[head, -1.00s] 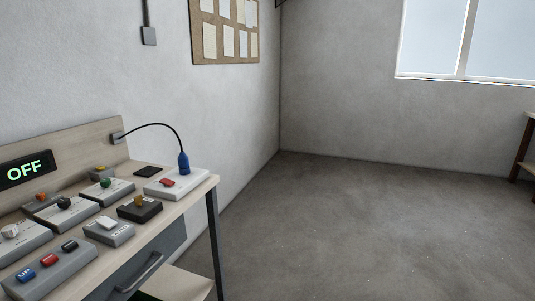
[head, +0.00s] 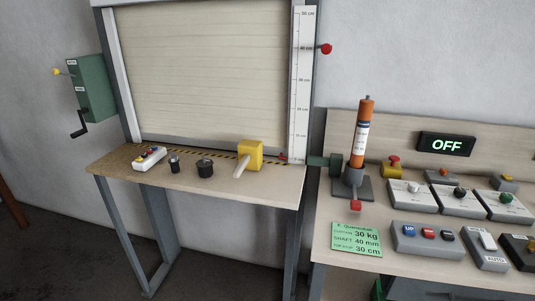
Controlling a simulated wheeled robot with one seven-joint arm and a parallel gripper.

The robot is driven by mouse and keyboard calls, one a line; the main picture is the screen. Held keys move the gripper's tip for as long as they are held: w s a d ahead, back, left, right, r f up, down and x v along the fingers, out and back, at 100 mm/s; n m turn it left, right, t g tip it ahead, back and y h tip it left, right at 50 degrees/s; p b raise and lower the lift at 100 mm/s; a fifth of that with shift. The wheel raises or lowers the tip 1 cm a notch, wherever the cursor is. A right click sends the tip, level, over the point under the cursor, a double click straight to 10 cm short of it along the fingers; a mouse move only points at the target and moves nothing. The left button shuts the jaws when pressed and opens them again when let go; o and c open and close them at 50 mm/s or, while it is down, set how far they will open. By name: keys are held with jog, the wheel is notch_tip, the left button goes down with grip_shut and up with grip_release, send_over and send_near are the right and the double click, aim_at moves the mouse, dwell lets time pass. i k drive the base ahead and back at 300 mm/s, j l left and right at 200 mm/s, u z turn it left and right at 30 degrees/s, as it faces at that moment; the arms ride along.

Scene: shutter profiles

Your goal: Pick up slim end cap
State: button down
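Two small black cylindrical pieces stand upright on the wooden table in front of the shutter in the head view. The narrower one (head: 174,164) looks like the slim end cap. The wider, lower one (head: 205,169) stands just to its right, apart from it. Their fine detail is too small to make out. My gripper is not in view.
A pendant with coloured buttons (head: 150,158) lies left of the caps, and a yellow block with a pale bar (head: 250,155) stands to their right. The table's front strip (head: 215,188) is clear. A control bench (head: 340,212) with an orange cylinder (head: 363,130) stands at right.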

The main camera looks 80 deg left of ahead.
aim_at(175, 166)
jog(key=u, duration=2.65)
